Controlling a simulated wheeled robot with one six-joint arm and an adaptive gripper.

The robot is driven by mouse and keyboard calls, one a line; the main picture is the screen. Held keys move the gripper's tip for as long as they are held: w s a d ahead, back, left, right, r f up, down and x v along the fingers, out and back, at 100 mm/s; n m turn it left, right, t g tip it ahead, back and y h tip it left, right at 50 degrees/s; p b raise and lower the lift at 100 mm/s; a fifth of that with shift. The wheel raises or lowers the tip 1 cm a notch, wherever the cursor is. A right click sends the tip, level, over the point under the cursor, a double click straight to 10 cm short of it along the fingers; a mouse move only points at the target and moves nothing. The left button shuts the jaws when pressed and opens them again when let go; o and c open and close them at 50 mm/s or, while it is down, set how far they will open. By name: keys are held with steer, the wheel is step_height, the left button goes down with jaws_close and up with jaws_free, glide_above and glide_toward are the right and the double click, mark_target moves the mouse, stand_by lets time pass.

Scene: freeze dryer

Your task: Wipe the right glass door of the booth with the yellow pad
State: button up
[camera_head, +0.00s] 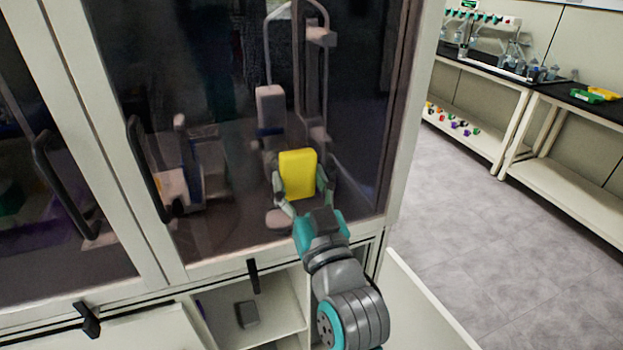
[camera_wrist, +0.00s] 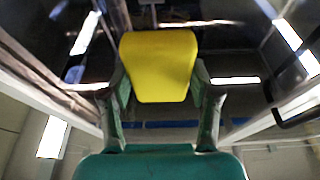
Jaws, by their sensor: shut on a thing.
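My gripper (camera_head: 302,190) is shut on the yellow pad (camera_head: 298,174), which stands upright between its fingers. In the wrist view the pad (camera_wrist: 159,66) sits at the tips of my gripper (camera_wrist: 160,90). The pad is in front of the right glass door (camera_head: 235,90) of the booth, over its lower right part. I cannot tell whether the pad touches the glass. The door looks shut, with a dark vertical handle (camera_head: 148,170) at its left edge.
The left glass door (camera_head: 50,200) has its own dark handle (camera_head: 62,185). Below is an open cabinet compartment (camera_head: 275,315) with a small dark block (camera_head: 247,314). To the right, grey floor (camera_head: 465,240) is free before benches (camera_head: 590,105) with labware.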

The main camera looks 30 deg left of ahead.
mark_target(264, 174)
steer(key=shift+s+a, duration=1.8)
steer(key=shift+s, duration=0.3)
steer(key=shift+d+r, duration=0.1)
steer(key=shift+r, duration=0.05)
steer(key=shift+w+d, duration=0.6)
steer(key=shift+w, duration=0.25)
steer(key=shift+w+d, duration=0.6)
steer(key=shift+w, duration=0.2)
steer(key=shift+w+d, duration=1.35)
steer(key=shift+w, duration=0.15)
steer(key=shift+w+d, duration=1.3)
steer(key=shift+w, duration=0.2)
steer(key=shift+s, duration=0.1)
steer(key=shift+s+a, duration=1.95)
steer(key=shift+s, duration=0.3)
steer(key=shift+s+a, duration=1.95)
steer(key=shift+s, duration=0.3)
steer(key=shift+s+d, duration=1)
steer(key=shift+d, duration=0.15)
steer(key=shift+s+d, duration=0.95)
steer(key=shift+d, duration=0.2)
